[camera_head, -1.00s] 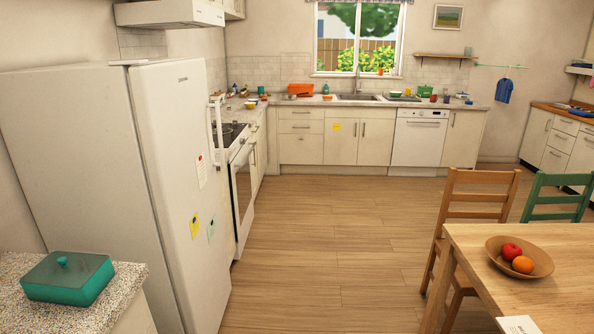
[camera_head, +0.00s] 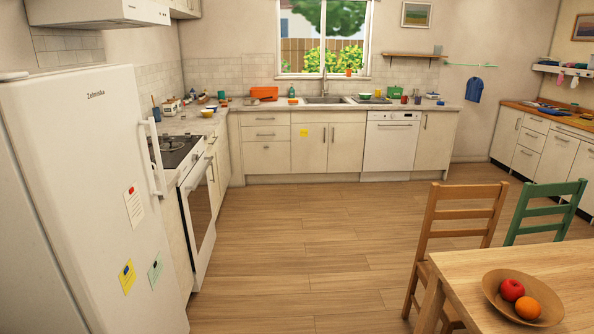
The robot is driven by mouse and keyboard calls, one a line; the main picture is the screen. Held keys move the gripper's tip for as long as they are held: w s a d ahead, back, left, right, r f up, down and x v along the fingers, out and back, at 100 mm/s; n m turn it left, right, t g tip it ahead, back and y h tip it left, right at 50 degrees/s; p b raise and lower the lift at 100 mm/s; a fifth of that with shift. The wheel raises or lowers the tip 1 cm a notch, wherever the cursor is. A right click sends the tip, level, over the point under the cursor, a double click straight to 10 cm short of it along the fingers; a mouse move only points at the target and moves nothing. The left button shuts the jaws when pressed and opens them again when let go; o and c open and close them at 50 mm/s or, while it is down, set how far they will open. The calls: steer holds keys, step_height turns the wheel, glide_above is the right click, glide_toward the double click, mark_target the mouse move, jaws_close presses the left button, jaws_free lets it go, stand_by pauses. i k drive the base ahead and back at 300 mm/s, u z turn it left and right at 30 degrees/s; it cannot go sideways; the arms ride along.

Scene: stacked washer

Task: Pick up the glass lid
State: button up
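I cannot make out a glass lid in the current head view. Several small items stand on the far kitchen counter (camera_head: 222,118), too small to tell whether one of them is a glass lid. A stove (camera_head: 175,150) with a dark cooktop sits on the left beyond the fridge. My gripper and arm do not show in this view.
A white fridge (camera_head: 85,190) stands close on the left. A wooden table (camera_head: 460,290) with a fruit bowl (camera_head: 541,292), a wooden chair (camera_head: 462,225) and a green chair (camera_head: 548,208) are on the right. The wooden floor (camera_head: 300,255) between is clear.

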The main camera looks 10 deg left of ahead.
mark_target(172, 146)
steer(key=u, duration=0.15)
steer(key=i, duration=1.5)
steer(key=u, duration=1.25)
steer(key=i, duration=0.95)
steer(key=u, duration=0.5)
